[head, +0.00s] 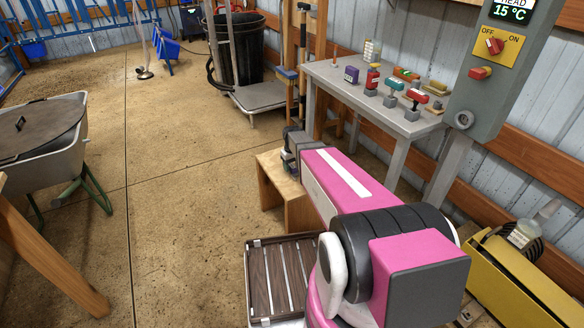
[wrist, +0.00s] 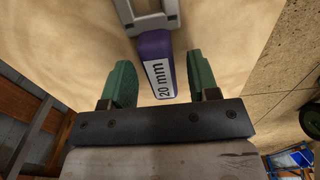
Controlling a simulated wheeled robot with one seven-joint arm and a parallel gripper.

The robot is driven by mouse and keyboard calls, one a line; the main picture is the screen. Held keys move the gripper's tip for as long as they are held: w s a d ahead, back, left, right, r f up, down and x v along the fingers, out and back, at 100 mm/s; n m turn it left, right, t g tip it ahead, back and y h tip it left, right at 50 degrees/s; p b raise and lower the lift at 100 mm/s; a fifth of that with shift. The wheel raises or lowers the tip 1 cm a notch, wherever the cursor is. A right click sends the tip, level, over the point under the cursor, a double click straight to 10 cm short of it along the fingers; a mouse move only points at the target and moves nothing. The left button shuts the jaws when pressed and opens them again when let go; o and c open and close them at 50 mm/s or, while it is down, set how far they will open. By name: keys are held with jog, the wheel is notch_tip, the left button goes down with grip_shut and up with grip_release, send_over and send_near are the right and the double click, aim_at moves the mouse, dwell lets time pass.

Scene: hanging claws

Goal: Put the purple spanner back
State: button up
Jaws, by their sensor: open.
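The purple spanner (wrist: 155,58) shows in the wrist view, with a white label reading "20 mm" and a grey metal end at the top of the picture. My gripper (wrist: 161,78) is open, its green fingertips on either side of the purple handle with gaps on both sides. Behind the spanner is a pale wooden surface; whether the spanner touches it I cannot tell. In the head view my gripper (head: 287,157) is by the small wooden stool (head: 296,208), partly hidden by my arm. The spanner cannot be made out there.
A grey bench (head: 330,76) with several coloured-handled items stands behind my arm, near a grey control box (head: 490,75). A slatted crate (head: 252,285) is in front, a yellow box (head: 525,290) at right. A lidded tub (head: 60,150) stands left. The middle floor is clear.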

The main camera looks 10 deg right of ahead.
aim_at(292, 166)
notch_tip(292, 166, up, 11)
jog(key=s+m, duration=0.3)
jog(key=s, duration=1.9)
jog(key=shift+s+d+r+m, duration=0.2)
jog(key=shift+s+r+m, duration=0.1)
jog(key=shift+s+r, duration=0.05)
